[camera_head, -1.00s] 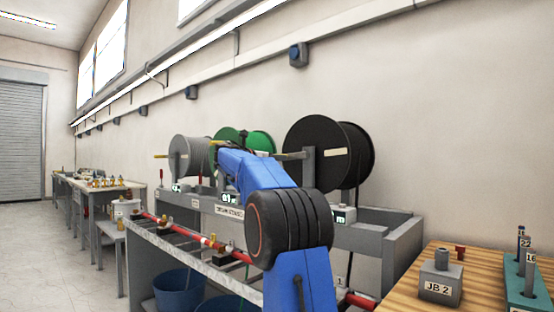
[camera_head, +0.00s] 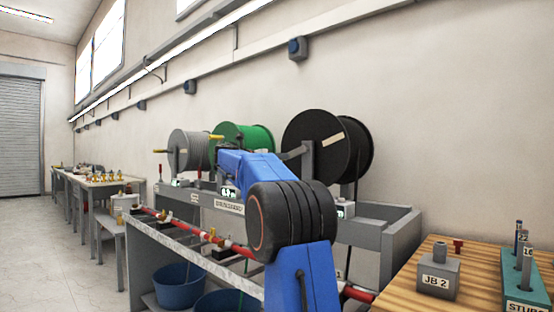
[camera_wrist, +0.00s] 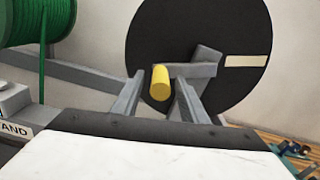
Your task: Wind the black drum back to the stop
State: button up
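The black drum (camera_head: 313,150) stands at the right end of the drum stand, with a pale label strip tilted on its face. In the wrist view its dark disc (camera_wrist: 215,28) fills the upper right. Its grey crank arm carries a yellow handle (camera_wrist: 161,84). My gripper (camera_wrist: 158,92) has its two grey fingers apart, one on each side of the yellow handle, with a visible gap on each side. In the head view my blue arm hides the fingers and this handle.
A green drum (camera_head: 250,138) and a grey drum (camera_head: 190,150) stand left of the black one. The stand's grey frame (camera_head: 385,235) lies below. A wooden bench (camera_head: 400,290) with a box marked JB 2 (camera_head: 437,280) is at the right. Blue tubs (camera_head: 178,287) sit underneath.

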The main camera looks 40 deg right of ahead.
jog(key=s+a, duration=0.1)
jog(key=a, duration=1.6)
jog(key=shift+s+a, duration=0.15)
jog(key=shift+a, duration=0.05)
jog(key=s+a+f+m+t+y, duration=0.1)
jog(key=s+a+f+m+y, duration=0.5)
jog(key=s+a+f, duration=0.4)
jog(key=s+a+f+m+t+y, duration=0.1)
jog(key=s+a+f+m+y, duration=0.5)
jog(key=s+f, duration=1)
jog(key=s+a+f+m+t+y, duration=0.1)
jog(key=s+a+f+m+y, duration=0.5)
jog(key=s+a+f, duration=0.6)
notch_tip(320, 180, down, 10)
jog(key=a+m, duration=0.2)
jog(key=shift+s+a+r+m+t, duration=0.25)
jog(key=shift+s+m+t, duration=0.05)
jog(key=shift+s+m, duration=0.1)
